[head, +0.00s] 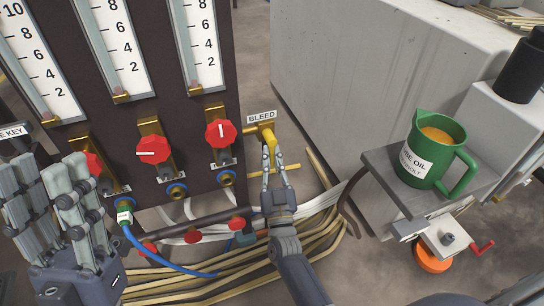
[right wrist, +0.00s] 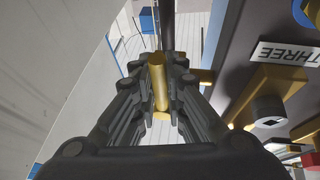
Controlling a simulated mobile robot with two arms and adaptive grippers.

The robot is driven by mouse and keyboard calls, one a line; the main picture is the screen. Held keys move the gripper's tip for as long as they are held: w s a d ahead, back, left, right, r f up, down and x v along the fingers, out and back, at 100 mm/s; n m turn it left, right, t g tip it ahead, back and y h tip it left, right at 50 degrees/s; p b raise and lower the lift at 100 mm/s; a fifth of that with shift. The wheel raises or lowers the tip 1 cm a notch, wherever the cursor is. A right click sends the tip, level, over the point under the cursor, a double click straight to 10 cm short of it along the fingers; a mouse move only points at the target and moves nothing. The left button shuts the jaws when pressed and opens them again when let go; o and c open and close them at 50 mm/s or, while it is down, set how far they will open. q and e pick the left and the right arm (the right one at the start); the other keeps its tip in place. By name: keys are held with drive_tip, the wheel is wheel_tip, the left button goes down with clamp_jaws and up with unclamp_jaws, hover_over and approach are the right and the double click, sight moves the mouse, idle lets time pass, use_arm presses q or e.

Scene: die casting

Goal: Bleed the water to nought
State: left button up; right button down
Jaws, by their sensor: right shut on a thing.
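The brass bleed valve (head: 263,132) sticks out from the right edge of the dark panel, under a white BLEED label (head: 262,116). My right gripper (head: 270,160) is shut on its brass handle, which also shows as a bar between the fingers in the right wrist view (right wrist: 158,80). Three tall white gauges with numbered scales, left (head: 38,75), middle (head: 112,45) and right (head: 203,45), stand on the panel; I cannot tell their water levels. My left gripper (head: 48,190) is open and empty in front of the panel's lower left, hiding part of a red knob.
Red knobs (head: 153,149) (head: 220,132) sit below the gauges. A blue hose (head: 165,260) and yellow pipes (head: 190,287) run low by the floor. A green oil jug (head: 432,150) stands on a grey shelf at right, beside a large grey cabinet (head: 370,80).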

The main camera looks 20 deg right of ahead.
drive_tip(key=shift+f, duration=0.1)
drive_tip(key=c, duration=1.6)
unclamp_jaws()
drive_tip(key=shift+c, duration=0.2)
drive_tip(key=v, duration=1.2)
